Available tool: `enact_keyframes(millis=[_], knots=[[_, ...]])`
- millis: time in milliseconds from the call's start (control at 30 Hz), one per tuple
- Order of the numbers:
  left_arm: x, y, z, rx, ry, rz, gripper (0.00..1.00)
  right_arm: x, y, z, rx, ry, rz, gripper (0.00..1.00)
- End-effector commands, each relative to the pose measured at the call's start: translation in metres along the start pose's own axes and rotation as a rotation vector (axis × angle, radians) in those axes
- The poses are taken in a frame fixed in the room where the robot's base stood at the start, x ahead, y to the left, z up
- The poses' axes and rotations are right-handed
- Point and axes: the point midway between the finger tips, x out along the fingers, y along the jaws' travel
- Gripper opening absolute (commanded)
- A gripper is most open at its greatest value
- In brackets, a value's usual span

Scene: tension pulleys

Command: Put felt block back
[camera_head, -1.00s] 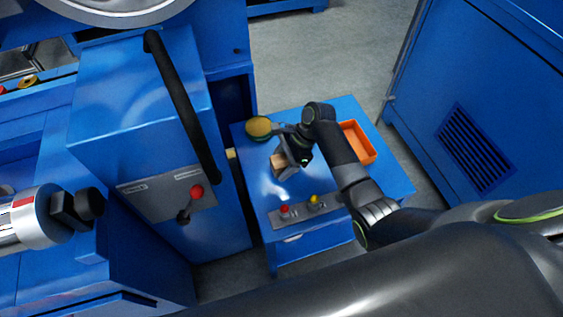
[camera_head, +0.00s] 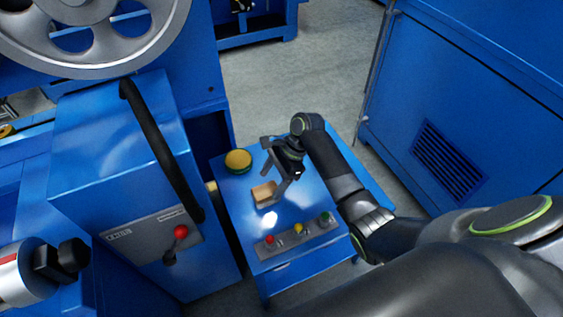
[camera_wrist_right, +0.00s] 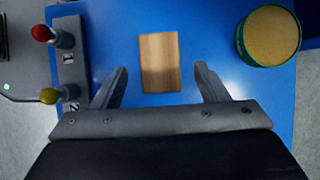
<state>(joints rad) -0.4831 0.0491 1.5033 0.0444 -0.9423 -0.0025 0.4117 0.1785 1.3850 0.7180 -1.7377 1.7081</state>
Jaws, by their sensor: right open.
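The felt block (camera_head: 264,192) is a small tan rectangular block lying on the blue cabinet top (camera_head: 303,212), near its middle. In the right wrist view the block (camera_wrist_right: 160,62) lies flat between and beyond my finger tips, with a gap on each side. My right gripper (camera_head: 273,184) is open and empty, just above and to the right of the block in the head view. Its two fingers also show spread in the right wrist view (camera_wrist_right: 162,78). My left gripper is not in view.
A round green tin with a yellow-tan top (camera_head: 238,160) stands at the cabinet's back left. A control panel (camera_head: 296,240) with red, yellow and green knobs lies along its front. A blue machine with a black handle bar (camera_head: 160,148) stands left.

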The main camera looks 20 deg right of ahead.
Motion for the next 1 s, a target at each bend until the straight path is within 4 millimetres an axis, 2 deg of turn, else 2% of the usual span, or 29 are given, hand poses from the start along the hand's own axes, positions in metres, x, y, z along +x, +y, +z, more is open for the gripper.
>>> enact_keyframes(millis=[100,400,1000], knots=[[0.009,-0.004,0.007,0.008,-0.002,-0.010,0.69,-0.020,-0.001,0.001,-0.002,0.002,-0.003,0.67],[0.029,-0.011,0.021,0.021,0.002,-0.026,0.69,-0.051,0.000,0.000,0.000,0.001,-0.001,0.67],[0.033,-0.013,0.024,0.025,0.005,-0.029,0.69,-0.056,0.000,0.000,0.000,0.000,0.000,0.67]])
